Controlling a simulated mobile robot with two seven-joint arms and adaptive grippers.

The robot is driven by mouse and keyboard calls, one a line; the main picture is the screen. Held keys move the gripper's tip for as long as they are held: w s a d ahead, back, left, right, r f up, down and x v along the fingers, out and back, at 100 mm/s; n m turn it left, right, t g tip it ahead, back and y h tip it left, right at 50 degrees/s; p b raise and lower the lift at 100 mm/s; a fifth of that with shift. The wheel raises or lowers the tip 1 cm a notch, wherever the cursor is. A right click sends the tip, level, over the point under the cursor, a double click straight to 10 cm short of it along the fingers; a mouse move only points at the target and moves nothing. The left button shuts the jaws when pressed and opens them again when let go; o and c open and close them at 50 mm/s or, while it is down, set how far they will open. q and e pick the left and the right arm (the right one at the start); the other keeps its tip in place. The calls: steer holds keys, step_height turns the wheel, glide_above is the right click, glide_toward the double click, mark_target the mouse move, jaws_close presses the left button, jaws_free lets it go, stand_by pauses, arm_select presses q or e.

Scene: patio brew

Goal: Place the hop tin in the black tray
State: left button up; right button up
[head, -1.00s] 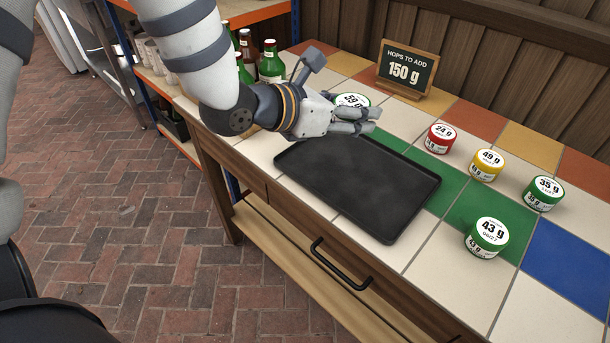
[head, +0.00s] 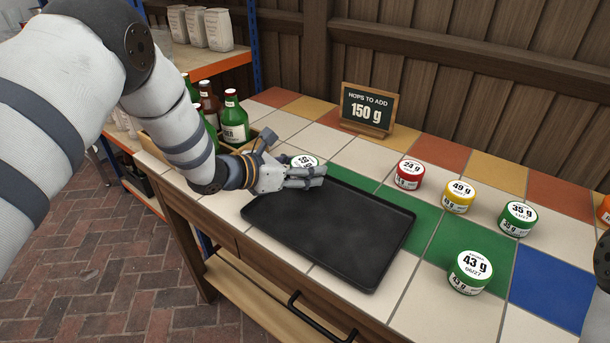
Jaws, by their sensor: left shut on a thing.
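The black tray (head: 335,232) lies flat and empty on the tiled counter. My left gripper (head: 312,176) is at the tray's far left corner, its fingers shut on a white-lidded green hop tin (head: 304,160). The lid seems to read 59 g. The fingers hide most of its side, so I cannot tell whether it touches the counter. Other tins stand right of the tray: red 24 g (head: 410,174), yellow 49 g (head: 459,197), green 35 g (head: 517,219) and green 43 g (head: 470,272). My right gripper is out of view.
A chalkboard sign (head: 368,109) reading "Hops to add 150 g" stands behind the tray. Bottles (head: 234,118) stand in a wooden crate at the back left. An orange tin (head: 604,208) is cut off at the right edge. The tray's surface is clear.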

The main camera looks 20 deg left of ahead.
arm_select(q)
steer(key=shift+f, duration=0.95)
steer(key=shift+f, duration=0.2)
steer(key=o, duration=1.2)
